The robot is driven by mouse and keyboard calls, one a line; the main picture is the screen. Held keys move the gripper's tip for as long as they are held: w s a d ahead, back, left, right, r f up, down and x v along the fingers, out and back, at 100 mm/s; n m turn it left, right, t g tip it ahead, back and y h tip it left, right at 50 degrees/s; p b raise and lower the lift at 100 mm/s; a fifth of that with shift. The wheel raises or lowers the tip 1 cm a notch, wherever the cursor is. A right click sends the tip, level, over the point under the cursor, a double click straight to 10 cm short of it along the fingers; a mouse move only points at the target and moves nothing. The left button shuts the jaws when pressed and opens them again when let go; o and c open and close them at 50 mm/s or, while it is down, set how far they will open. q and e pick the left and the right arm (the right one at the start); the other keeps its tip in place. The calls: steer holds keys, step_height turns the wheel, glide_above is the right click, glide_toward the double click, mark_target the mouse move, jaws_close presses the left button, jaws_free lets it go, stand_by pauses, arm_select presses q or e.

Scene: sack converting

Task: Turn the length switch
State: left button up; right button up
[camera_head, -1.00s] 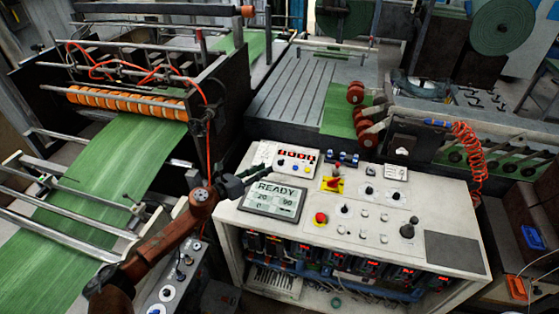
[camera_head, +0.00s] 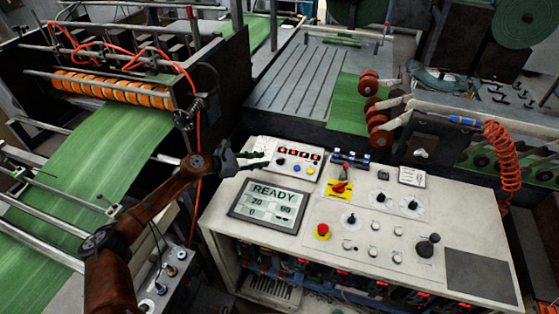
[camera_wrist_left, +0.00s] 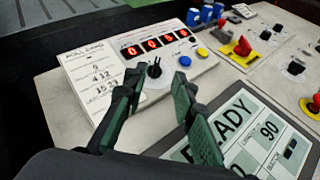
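The black length switch (camera_wrist_left: 154,68) is a small dark knob with a light pointer. It sits on the white counter box (camera_head: 296,158) with red digits, at the console's back left. In the left wrist view the knob shows just beyond and between my fingertips. My left gripper (camera_wrist_left: 157,82) is open and empty, one dark green finger on each side of the knob's line. In the head view the left gripper (camera_head: 264,160) reaches in from the left at the box's left part. The knob is hard to make out there. Contact cannot be told. My right gripper is not in view.
A READY display (camera_head: 268,204) lies just in front of the left gripper. A red emergency button (camera_head: 322,231), a yellow-backed red switch (camera_head: 340,188), other knobs and a black joystick (camera_head: 427,246) stand on the console. A roll card (camera_wrist_left: 95,72) lies left of the knob.

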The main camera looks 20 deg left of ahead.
mark_target(279, 160)
arm_select(q)
steer(key=shift+w+f+b, duration=0.2)
steer(key=shift+w+f, duration=0.05)
steer(key=shift+f, duration=0.25)
steer(key=shift+w+f+b, duration=0.2)
steer(key=shift+f, duration=0.25)
steer(key=x, duration=0.7)
steer(key=shift+w+d+f, duration=0.1)
steer(key=shift+w+d, duration=0.15)
steer(key=shift+d, duration=0.05)
jaws_close()
